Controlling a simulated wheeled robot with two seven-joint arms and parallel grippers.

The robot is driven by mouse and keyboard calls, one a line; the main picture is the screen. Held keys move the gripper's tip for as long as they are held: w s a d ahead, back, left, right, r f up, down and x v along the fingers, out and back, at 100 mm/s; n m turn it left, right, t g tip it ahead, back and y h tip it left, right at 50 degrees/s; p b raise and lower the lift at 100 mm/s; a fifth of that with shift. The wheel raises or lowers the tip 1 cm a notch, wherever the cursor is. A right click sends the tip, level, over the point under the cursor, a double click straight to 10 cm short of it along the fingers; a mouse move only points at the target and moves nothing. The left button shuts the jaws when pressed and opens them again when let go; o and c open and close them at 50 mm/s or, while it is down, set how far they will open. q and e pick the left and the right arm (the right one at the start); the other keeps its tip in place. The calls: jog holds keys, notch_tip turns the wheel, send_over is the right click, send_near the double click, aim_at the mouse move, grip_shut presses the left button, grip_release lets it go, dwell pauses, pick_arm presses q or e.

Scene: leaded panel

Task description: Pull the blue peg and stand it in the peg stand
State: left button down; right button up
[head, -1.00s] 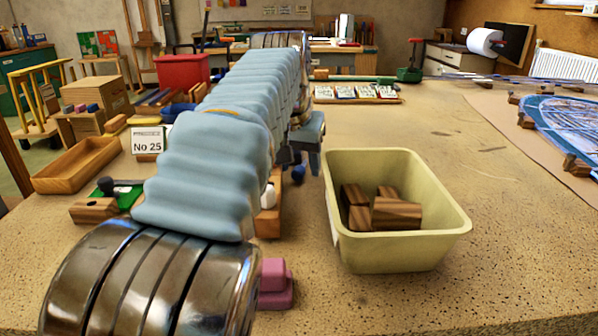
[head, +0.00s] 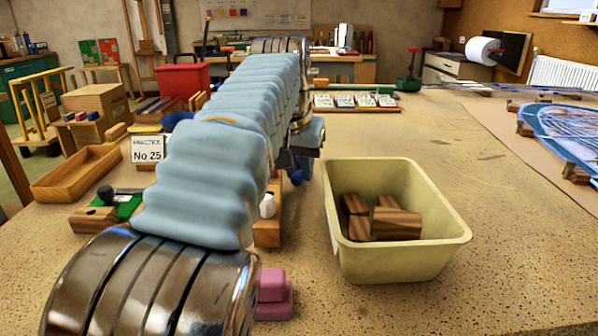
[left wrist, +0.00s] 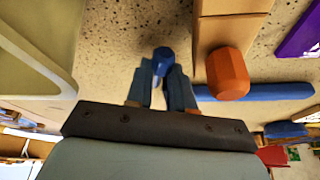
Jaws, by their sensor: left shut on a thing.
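My left gripper (head: 299,163) reaches far over the bench from the front, and my arm covers much of the middle. In the left wrist view the left gripper (left wrist: 161,80) is shut on the blue peg (left wrist: 163,58), which sits between its fingertips. A small blue part of the peg (head: 296,177) shows below the gripper in the head view. Whether its lower end is clear of everything is hard to tell. A wooden block (left wrist: 228,30) lies right of the fingers in the left wrist view, with an orange peg (left wrist: 229,74) at its end. I cannot identify the peg stand surely. My right gripper is not in view.
A cream bin (head: 400,258) with wooden blocks stands right of my arm. Pink blocks (head: 273,298) lie near the front. A blue bar (left wrist: 258,92) lies beside the orange peg. A wooden tray (head: 75,178) is at left.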

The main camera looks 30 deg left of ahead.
pick_arm(q)
notch_tip(320, 180, up, 2)
jog(key=shift+r, duration=0.25)
jog(key=s+d+r, duration=0.3)
jog(key=s+r, duration=0.6)
jog(key=s, duration=0.4)
jog(key=shift+s+d+r, duration=0.25)
jog(key=shift+s+r, duration=0.05)
jog(key=shift+r, duration=0.05)
jog(key=c, duration=1.6)
grip_release()
jog(key=shift+c, duration=0.2)
grip_shut()
